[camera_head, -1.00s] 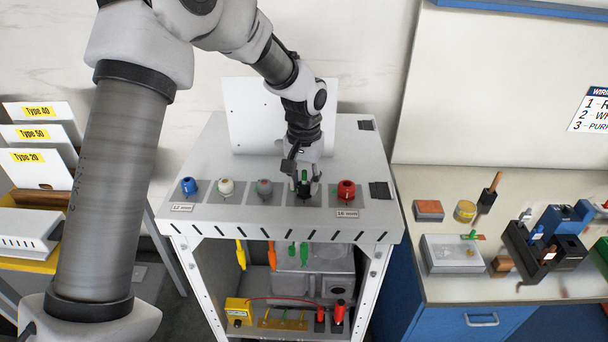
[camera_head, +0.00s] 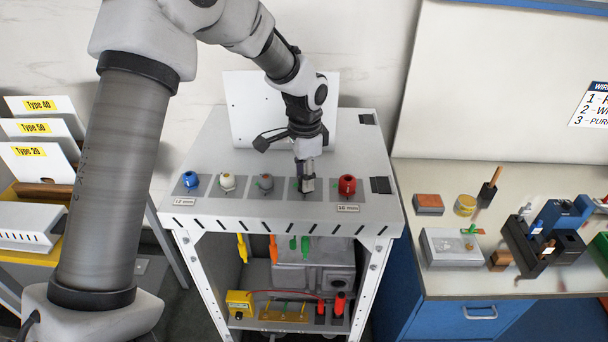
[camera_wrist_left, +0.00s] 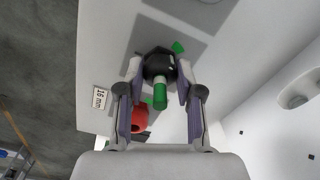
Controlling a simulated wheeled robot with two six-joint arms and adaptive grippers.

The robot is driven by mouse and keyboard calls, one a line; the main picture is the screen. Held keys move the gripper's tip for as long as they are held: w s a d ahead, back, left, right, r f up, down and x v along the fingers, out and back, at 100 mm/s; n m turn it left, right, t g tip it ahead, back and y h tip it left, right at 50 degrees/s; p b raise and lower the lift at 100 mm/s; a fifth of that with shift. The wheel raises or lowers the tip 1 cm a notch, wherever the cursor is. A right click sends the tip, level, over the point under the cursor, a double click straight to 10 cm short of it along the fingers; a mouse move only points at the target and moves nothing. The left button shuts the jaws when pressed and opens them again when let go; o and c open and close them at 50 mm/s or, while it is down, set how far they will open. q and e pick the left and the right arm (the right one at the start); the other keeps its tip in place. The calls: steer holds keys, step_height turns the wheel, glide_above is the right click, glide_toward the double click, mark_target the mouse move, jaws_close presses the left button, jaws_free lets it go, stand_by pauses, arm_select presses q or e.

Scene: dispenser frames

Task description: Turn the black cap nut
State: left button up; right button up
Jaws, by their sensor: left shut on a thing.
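The black cap nut (camera_wrist_left: 158,65) sits on its grey square plate on the grey stand, with a green stub (camera_wrist_left: 160,94) rising from its middle, in the left wrist view. My left gripper (camera_wrist_left: 160,84) points down over it with one finger on each side, shut on the nut. In the head view my left gripper (camera_head: 306,188) largely hides the nut, fourth in the row from the left. My right gripper is not in view.
A red nut (camera_head: 347,185) stands close to the right of my gripper. A white upright panel (camera_head: 270,110) rises behind. A bench (camera_head: 440,190) with loose parts stands at the right.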

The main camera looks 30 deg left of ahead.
arm_select(q)
steer(key=shift+s+f+m, duration=0.1)
steer(key=shift+f+m, duration=0.1)
steer(key=shift+m, duration=0.5)
steer(key=o, duration=1.2)
steer(key=shift+d, duration=0.1)
steer(key=shift+c, duration=0.2)
steer(key=shift+w, duration=0.2)
step_height(320, 180, up, 12)
steer(key=shift+d+r, duration=0.1)
steer(key=shift+w, duration=0.1)
